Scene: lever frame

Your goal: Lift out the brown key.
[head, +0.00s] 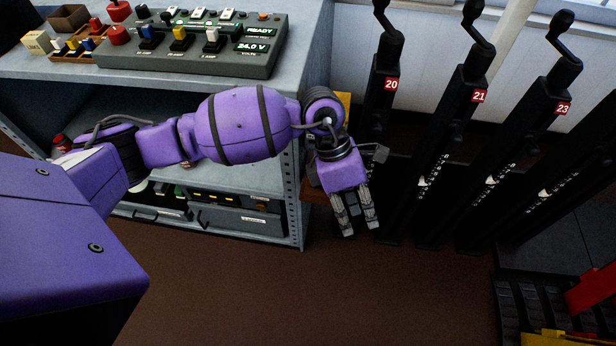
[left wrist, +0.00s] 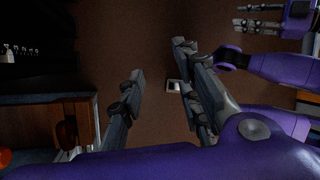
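I cannot clearly make out the brown key in either view. A dark reddish-brown rounded piece (left wrist: 66,131) shows against a brown wooden box in the left wrist view; I cannot tell whether it is the key. My left gripper (head: 357,224) points down between the shelf unit and the levers. Its fingers are apart with nothing between them, as the left wrist view (left wrist: 158,65) also shows. My right gripper (left wrist: 238,16) shows at the top right of the left wrist view, with a gap between its fingers. It is not in the head view.
Black levers numbered 20 (head: 390,85), 21 (head: 479,97) and 23 (head: 563,108) stand right of the left gripper. A grey control panel (head: 190,58) sits on the shelf unit (head: 300,215) at left. Brown floor (head: 300,300) is clear in front.

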